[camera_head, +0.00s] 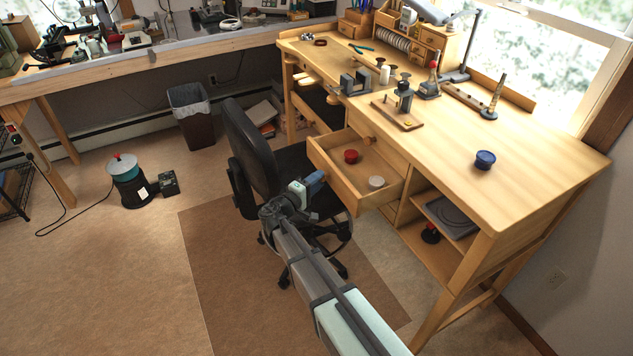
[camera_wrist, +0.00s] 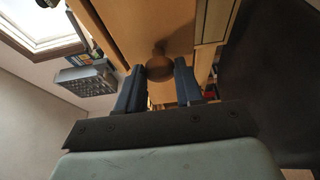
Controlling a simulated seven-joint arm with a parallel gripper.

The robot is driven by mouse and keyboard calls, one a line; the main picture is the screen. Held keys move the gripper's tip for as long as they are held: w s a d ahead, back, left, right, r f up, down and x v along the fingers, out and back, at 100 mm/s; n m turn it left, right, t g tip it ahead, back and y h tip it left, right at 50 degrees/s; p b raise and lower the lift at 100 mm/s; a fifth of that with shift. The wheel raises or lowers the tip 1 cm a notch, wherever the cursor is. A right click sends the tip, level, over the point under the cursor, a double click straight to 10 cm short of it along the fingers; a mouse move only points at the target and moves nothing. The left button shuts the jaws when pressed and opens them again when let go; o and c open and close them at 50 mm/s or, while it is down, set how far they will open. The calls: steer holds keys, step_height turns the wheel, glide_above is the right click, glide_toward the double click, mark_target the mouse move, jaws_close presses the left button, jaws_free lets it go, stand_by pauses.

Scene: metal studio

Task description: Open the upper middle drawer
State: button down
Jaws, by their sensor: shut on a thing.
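A wooden drawer (camera_head: 358,203) of the workbench stands pulled out well beyond the bench front in the head view. A red round item (camera_head: 351,156) and a pale round item (camera_head: 376,182) lie inside it. My gripper (camera_head: 314,181) is at the outer face of this drawer. In the wrist view, my gripper's two blue fingers (camera_wrist: 159,80) are closed on either side of a round wooden knob (camera_wrist: 159,68) on the drawer front (camera_wrist: 128,24). The knob is hidden behind my gripper in the head view.
A black office chair (camera_head: 254,145) stands close to the left of my gripper. The wooden workbench (camera_head: 540,150) bears tools and a blue round container (camera_head: 485,159). Open shelves lie below its right side.

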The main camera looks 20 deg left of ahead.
steer(key=s+a, duration=0.6)
stand_by(0.5)
steer(key=c, duration=0.7)
jaws_free()
steer(key=shift+c, duration=0.2)
steer(key=v, duration=1.4)
steer(key=shift+w, duration=0.1)
